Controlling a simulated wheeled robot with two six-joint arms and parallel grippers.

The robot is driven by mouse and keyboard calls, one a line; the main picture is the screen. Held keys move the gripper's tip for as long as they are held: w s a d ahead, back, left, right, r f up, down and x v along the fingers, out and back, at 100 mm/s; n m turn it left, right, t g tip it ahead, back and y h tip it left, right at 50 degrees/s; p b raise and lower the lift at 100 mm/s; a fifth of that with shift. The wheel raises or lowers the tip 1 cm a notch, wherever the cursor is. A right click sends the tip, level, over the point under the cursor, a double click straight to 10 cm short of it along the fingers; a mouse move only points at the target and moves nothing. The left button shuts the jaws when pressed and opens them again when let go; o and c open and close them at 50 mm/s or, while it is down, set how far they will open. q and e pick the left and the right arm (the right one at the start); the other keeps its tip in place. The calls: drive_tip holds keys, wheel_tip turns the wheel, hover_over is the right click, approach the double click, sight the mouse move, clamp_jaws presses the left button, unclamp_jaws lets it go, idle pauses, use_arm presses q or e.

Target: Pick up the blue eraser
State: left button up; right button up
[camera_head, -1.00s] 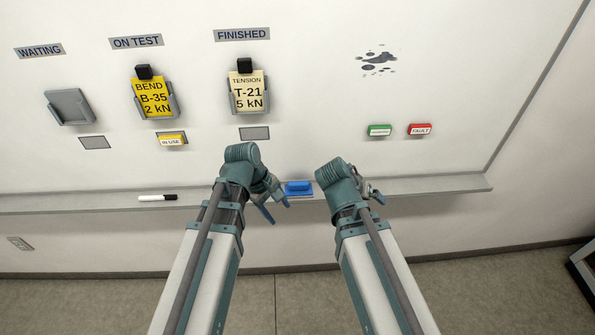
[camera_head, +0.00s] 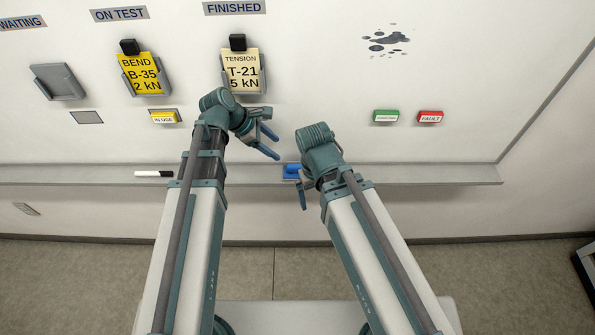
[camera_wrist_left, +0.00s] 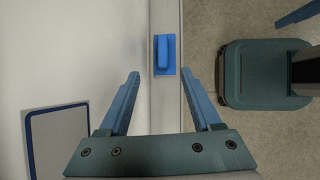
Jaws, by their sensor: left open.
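The blue eraser (camera_head: 290,171) lies on the ledge below the whiteboard, partly hidden by my right wrist in the head view. In the left wrist view the eraser (camera_wrist_left: 164,55) lies on the ledge, just beyond and between the fingertips in the picture. My left gripper (camera_head: 271,134) is open and empty, above and left of the eraser in the head view; its spread fingers also show in the left wrist view (camera_wrist_left: 161,74). My right gripper (camera_head: 302,192) is beside the eraser, mostly hidden behind its own wrist; one finger shows pointing down.
The ledge (camera_head: 410,174) runs along the board's bottom edge. A black-and-white marker (camera_head: 153,174) lies on it at left. Holders with yellow and cream cards, a green magnet (camera_head: 386,116) and a red magnet (camera_head: 430,117) are on the board above.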

use_arm(q)
drive_tip(key=b, duration=0.6)
approach(296, 166)
drive_tip(key=x, duration=0.3)
drive_tip(key=shift+w, duration=0.3)
drive_tip(key=shift+w+d+f, duration=0.1)
drive_tip(key=shift+d+f, duration=0.25)
drive_tip(key=shift+d, duration=0.05)
drive_tip(key=b+x, duration=0.4)
drive_tip(key=shift+s+a+f, duration=0.1)
drive_tip(key=shift+s+f, duration=0.15)
drive_tip(key=shift+f, duration=0.15)
drive_tip(key=shift+w+d+f+b, duration=0.1)
drive_tip(key=shift+d+f+b, duration=0.2)
drive_tip(key=shift+b, duration=0.1)
drive_tip(key=shift+r, duration=0.15)
clamp_jaws()
